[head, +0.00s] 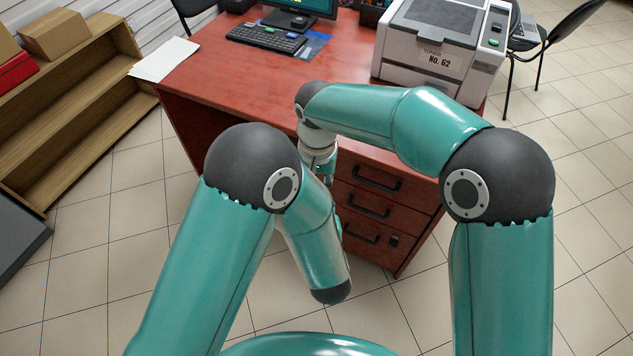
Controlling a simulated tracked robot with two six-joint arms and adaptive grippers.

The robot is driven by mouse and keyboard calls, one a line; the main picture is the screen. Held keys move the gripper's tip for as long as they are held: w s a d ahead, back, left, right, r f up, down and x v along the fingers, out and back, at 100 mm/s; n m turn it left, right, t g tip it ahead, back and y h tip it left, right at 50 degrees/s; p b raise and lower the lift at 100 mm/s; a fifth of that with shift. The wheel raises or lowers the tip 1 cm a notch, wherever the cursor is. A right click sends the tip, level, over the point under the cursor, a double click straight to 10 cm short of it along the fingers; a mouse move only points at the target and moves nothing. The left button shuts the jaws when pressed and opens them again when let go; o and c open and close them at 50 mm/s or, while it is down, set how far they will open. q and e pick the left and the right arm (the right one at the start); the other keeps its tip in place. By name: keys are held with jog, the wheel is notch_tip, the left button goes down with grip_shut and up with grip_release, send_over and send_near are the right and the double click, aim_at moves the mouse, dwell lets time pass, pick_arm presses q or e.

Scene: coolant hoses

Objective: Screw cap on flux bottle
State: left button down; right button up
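No flux bottle and no cap show in the head view. My two teal arms fill the front of the picture. My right arm reaches left across the desk front and bends down at a dark joint. Its wrist goes down behind my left arm, and the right gripper's fingers are hidden there. My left arm rises from the lower left, bends at a dark elbow and comes back down toward the middle. Its gripper does not show.
A red-brown desk (235,80) with drawers (370,207) stands ahead. On it are a white printer (440,50), a keyboard (266,38), a monitor (300,6) and paper (164,59). A wooden shelf (80,105) is left, a chair (550,45) right. Tiled floor is free at right.

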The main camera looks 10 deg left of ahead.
jog(key=m, duration=0.5)
jog(key=shift+a+m, duration=0.1)
jog(key=shift+m, duration=0.3)
jog(key=m, duration=0.6)
jog(key=shift+w+a, duration=0.1)
jog(key=shift+w, duration=0.05)
jog(key=m, duration=0.6)
jog(key=shift+w+m, duration=0.15)
jog(key=shift+m, duration=0.25)
jog(key=m, duration=0.4)
jog(key=shift+w+m, duration=0.1)
jog(key=shift+m, duration=0.2)
jog(key=o, duration=0.7)
jog(key=shift+r, duration=2.25)
